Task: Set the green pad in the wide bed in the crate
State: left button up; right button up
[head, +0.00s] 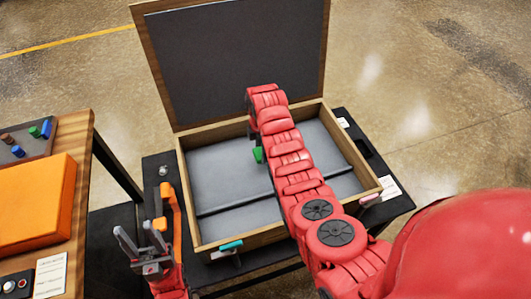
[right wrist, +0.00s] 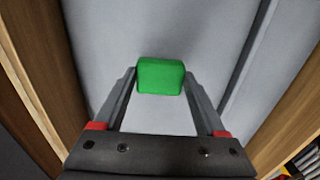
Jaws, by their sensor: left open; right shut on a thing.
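The wooden crate (head: 187,195) stands open, its dark-lined lid (head: 240,60) raised at the back. A dark divider (head: 235,203) splits its grey inside into a wide far bed (head: 218,170) and a narrower near one. The green pad (head: 258,154) shows beside my right arm, over the wide bed. In the right wrist view, my right gripper (right wrist: 160,80) is shut on the green pad (right wrist: 160,72), left of the divider (right wrist: 246,62). I cannot tell whether the pad touches the bed. My right arm hides this gripper in the head view. My left gripper (head: 140,240) is open and empty, left of the crate.
A wooden table (head: 78,130) at the left holds an orange block (head: 35,203) and a tray with small coloured pieces (head: 30,140). The crate sits on a dark stand (head: 395,205). A teal piece (head: 231,245) and a pink piece (head: 370,200) are at its front.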

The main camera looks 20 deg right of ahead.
jog(key=shift+w+d, duration=0.45)
jog(key=shift+d, duration=0.35)
jog(key=shift+d+f, duration=0.2)
jog(key=shift+f, duration=1.7)
jog(key=shift+f, duration=0.2)
jog(key=o, duration=1.2)
jog(key=shift+o, duration=0.2)
jog(key=shift+r, duration=0.1)
jog(key=shift+r, duration=0.1)
